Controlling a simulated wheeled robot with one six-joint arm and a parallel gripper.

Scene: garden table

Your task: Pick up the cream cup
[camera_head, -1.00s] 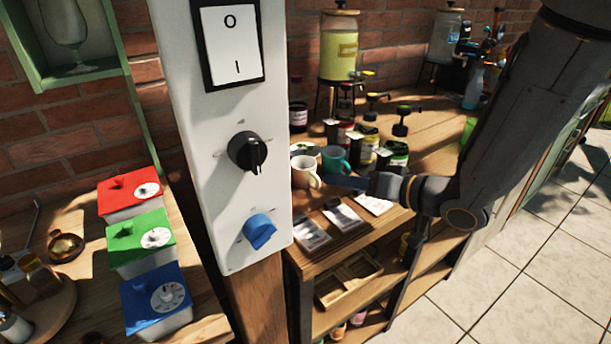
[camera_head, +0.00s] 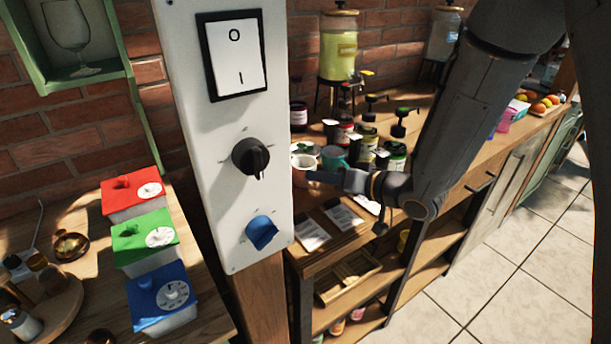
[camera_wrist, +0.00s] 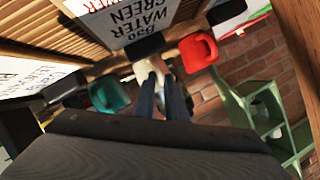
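The cream cup (camera_head: 301,172) stands upright at the near left of the wooden counter, just right of the white panel in the head view. My gripper (camera_head: 314,176) reaches in from the right, its fingertips at the cup's handle side and covering the handle. In the wrist view, a small part of the cream cup (camera_wrist: 146,68) shows beyond the blue fingers of my gripper (camera_wrist: 160,76). The fingers stand apart with a narrow gap. Whether they touch the cup is hidden.
A teal cup (camera_head: 334,158) stands right beside the cream cup, with several jars behind. It also shows in the wrist view (camera_wrist: 108,95), as does a red cup (camera_wrist: 198,52). Labelled cards (camera_head: 312,233) lie in front. The white control panel (camera_head: 232,140) closes off the left.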

